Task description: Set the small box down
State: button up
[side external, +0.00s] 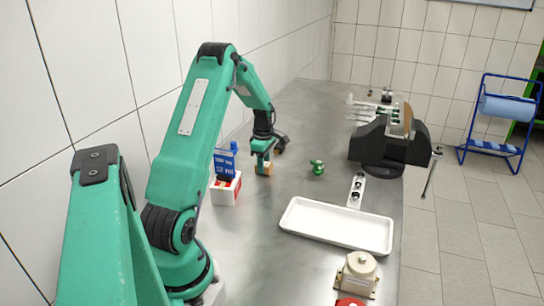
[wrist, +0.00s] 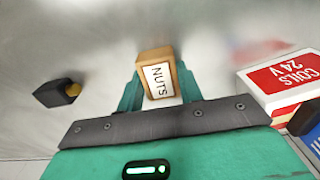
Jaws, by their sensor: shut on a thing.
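The small box is a tan carton with a white label reading NUTS; in the wrist view the box (wrist: 157,66) sits between the two green fingers of my gripper (wrist: 160,88). My gripper is shut on its sides, with the label facing the camera. In the side view my gripper (side external: 264,156) points down over the metal bench, and the box (side external: 265,169) shows low at its fingertips, close to the bench top. I cannot tell whether its underside touches the bench (side external: 285,205).
A white and red COILS 24 V box (side external: 226,190) stands left of my gripper, also in the wrist view (wrist: 284,79). A small green part (side external: 317,168) and black vise (side external: 388,144) are to the right. A white tray (side external: 338,240) lies nearer the camera.

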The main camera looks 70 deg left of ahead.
jog(key=shift+f, duration=0.2)
jog(key=shift+f, duration=0.15)
jog(key=o, duration=1)
notch_tip(320, 180, up, 12)
dwell(0.4)
dwell(0.4)
